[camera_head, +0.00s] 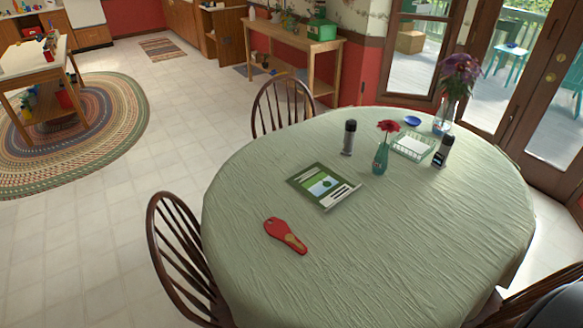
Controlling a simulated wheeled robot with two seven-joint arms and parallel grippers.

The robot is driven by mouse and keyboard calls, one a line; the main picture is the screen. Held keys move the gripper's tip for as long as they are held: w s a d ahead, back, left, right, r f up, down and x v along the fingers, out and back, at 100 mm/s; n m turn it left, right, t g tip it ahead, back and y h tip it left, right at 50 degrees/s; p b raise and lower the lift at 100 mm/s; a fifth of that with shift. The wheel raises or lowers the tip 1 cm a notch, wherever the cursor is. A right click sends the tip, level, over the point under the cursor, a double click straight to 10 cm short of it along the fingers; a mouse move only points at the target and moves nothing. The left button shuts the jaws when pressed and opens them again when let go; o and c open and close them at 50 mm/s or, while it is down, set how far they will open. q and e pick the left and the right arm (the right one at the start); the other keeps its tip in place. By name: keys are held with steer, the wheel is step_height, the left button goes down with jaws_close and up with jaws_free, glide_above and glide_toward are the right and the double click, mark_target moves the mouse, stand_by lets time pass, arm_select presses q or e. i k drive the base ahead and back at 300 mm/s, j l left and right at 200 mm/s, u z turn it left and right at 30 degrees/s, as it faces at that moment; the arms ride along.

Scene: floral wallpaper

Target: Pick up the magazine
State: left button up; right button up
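The magazine (322,186) lies flat on the table, with a green cover, a picture in the middle and a white strip along its lower right edge. It rests on the oval table (390,240), which has a pale green, wrinkled cloth. Nothing covers the magazine. Neither of my grippers shows in the head view, so I cannot see what they hold.
A red object (286,235) lies nearer than the magazine. Wooden chairs (180,250) ring the table. The table's front is clear.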

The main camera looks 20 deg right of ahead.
mark_target(319, 185)
steer(key=i+z, duration=0.15)
steer(key=z, duration=0.8)
